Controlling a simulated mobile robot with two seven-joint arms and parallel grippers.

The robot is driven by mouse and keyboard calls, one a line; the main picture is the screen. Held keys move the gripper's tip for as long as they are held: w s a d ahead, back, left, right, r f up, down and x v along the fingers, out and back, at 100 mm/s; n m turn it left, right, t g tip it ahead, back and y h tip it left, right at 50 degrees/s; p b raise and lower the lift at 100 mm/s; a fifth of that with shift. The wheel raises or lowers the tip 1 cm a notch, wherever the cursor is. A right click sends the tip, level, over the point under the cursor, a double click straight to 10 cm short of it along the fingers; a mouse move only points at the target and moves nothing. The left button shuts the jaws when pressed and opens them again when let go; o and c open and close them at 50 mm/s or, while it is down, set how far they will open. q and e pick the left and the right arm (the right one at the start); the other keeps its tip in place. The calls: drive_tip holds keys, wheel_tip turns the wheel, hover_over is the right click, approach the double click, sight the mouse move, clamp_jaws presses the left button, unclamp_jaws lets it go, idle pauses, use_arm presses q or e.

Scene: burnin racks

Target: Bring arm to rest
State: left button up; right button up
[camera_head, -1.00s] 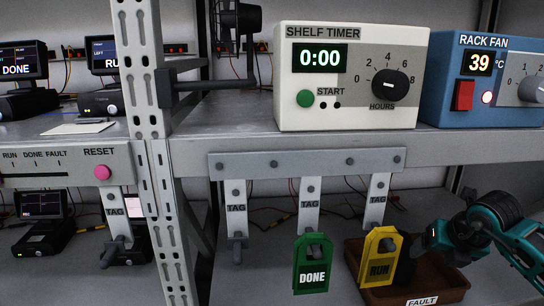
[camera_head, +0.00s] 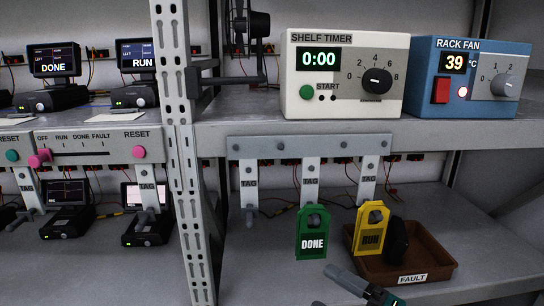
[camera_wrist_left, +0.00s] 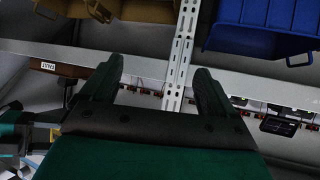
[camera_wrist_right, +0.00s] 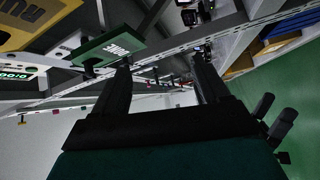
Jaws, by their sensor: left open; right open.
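My right gripper (camera_head: 345,280) shows at the bottom of the head view, below the tags and in front of the brown tray. In its own wrist view its fingers (camera_wrist_right: 160,68) are apart with nothing between them. My left gripper is outside the head view; in its own wrist view its fingers (camera_wrist_left: 152,82) are apart and empty. A green DONE tag (camera_head: 311,243) and a yellow RUN tag (camera_head: 371,238) hang from the shelf's tag strip. The green tag also shows in the right wrist view (camera_wrist_right: 108,45).
A brown FAULT tray (camera_head: 440,262) with a dark object (camera_head: 397,240) in it stands on the lower shelf. A shelf timer (camera_head: 340,100) and a rack fan box (camera_head: 425,100) stand above. A perforated post (camera_head: 180,160) divides the bays. A blue bin (camera_wrist_left: 265,25) shows in the left wrist view.

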drive_tip(key=s+d+f+m+g+h, duration=0.1)
drive_tip(key=s+d+f+m+h, duration=0.1)
drive_tip(key=s+f+m+h, duration=0.65)
drive_tip(key=s+d+f+m+h, duration=0.3)
drive_tip(key=s+f+m, duration=0.2)
drive_tip(key=f+m, duration=0.7)
use_arm(q)
drive_tip(key=s+a+r+y+p, duration=0.1)
drive_tip(key=s+a+r+p, duration=0.1)
drive_tip(key=r+p, duration=0.8)
drive_tip(key=a+p, duration=0.1)
drive_tip(key=p, duration=0.3)
use_arm(e)
wheel_tip(320, 180, up, 12)
drive_tip(key=d+m+h, duration=0.1)
drive_tip(key=d+m, duration=0.1)
drive_tip(key=shift+s+d+g, duration=0.15)
drive_tip(key=shift+s+g, duration=0.15)
drive_tip(key=shift+s, duration=0.15)
